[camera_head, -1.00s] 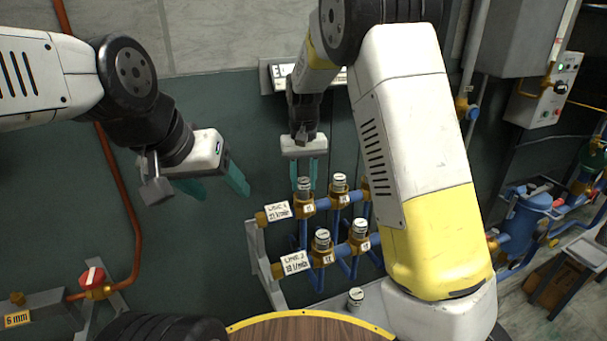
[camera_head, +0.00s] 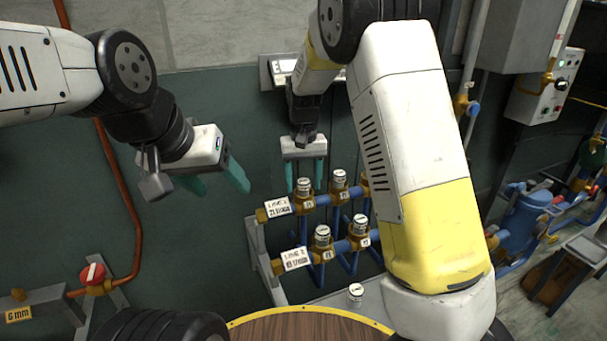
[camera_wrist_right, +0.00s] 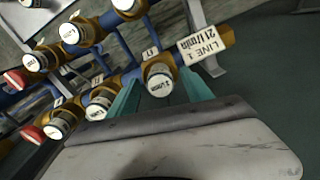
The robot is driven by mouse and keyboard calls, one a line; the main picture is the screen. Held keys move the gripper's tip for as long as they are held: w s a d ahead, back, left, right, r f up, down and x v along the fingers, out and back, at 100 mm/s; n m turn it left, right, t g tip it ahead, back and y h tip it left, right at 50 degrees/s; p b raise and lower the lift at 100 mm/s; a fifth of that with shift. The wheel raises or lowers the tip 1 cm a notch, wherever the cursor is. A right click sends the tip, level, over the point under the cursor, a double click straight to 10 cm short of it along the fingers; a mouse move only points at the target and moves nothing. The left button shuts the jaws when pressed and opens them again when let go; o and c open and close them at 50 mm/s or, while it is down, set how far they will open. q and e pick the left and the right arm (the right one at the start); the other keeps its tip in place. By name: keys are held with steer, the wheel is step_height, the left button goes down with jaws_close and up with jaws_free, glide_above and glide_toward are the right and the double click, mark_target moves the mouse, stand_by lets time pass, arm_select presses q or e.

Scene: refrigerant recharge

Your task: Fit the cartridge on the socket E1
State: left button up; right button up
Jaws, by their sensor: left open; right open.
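My right gripper (camera_head: 304,186) is open, pointing down at the left end of the upper pipe row. Its fingers flank the white-capped cartridge (camera_head: 304,187) on the leftmost upper socket (camera_head: 305,203). In the right wrist view that cartridge (camera_wrist_right: 159,77) shows between the two teal fingers, which look apart from it. The small socket tags are too blurred to read surely. Another white-capped cartridge (camera_head: 355,292) stands on the grey bench, apart from the pipes. My left gripper (camera_head: 215,184) is open and empty in front of the green wall.
Other capped cartridges stand close by on the upper row (camera_head: 340,180) and lower row (camera_head: 322,236). A LINE 1 plate (camera_wrist_right: 203,45) sits beside the leftmost upper socket. A red-handled valve (camera_head: 93,273) is at lower left. A round wooden top (camera_head: 300,327) is in front.

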steer(key=shift+r, duration=0.15)
step_height(320, 180, up, 8)
steer(key=shift+f, duration=0.2)
step_height(320, 180, up, 6)
steer(key=shift+f, duration=0.1)
stand_by(0.7)
